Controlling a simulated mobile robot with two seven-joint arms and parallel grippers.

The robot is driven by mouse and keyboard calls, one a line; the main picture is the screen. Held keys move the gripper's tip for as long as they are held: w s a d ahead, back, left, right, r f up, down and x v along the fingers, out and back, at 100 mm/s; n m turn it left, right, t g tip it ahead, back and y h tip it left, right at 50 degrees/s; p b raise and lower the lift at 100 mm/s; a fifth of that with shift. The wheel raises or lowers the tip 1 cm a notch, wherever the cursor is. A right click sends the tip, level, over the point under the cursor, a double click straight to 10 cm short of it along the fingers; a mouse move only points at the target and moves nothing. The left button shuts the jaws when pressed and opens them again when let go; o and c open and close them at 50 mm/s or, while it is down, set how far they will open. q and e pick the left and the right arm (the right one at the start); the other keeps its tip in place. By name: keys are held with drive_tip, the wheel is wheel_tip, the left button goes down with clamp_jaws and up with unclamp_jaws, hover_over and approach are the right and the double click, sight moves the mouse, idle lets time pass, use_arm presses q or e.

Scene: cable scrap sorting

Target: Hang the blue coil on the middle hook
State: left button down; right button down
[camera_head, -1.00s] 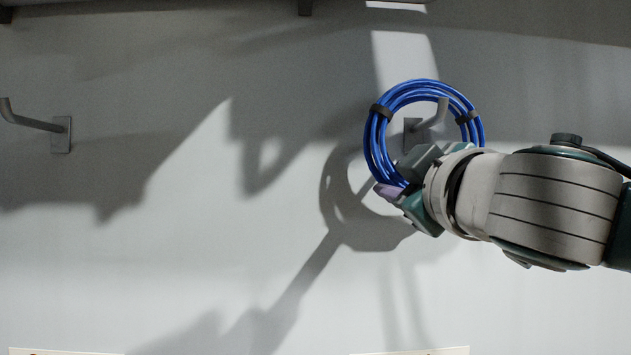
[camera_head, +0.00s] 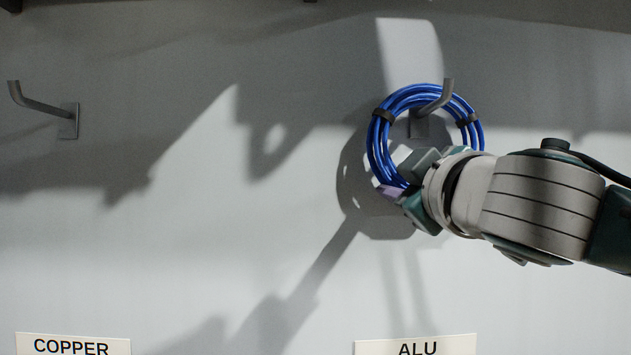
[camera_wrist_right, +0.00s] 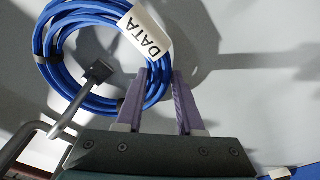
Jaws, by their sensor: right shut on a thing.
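The blue coil (camera_head: 376,150) is a ring of blue cable with black ties. In the wrist view the coil (camera_wrist_right: 47,65) carries a white tag reading DATA. My right gripper (camera_head: 399,180) is shut on the coil's lower part; in the wrist view its purple fingers (camera_wrist_right: 159,76) straddle the strands. The grey hook (camera_head: 432,106) above the ALU label has its wall plate showing through the ring. Its shaft passes through the ring's opening and its upturned tip overlaps the ring's top from the front. Contact between coil and hook cannot be told. My left gripper is out of view.
Another grey hook (camera_head: 45,108) is on the wall at the left, empty. Below are a COPPER label (camera_head: 72,346) and an ALU label (camera_head: 416,347). The wall between the hooks is clear apart from shadows.

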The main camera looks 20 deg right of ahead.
drive_tip(key=shift+c, duration=2.2)
unclamp_jaws()
drive_tip(key=shift+s, duration=0.15)
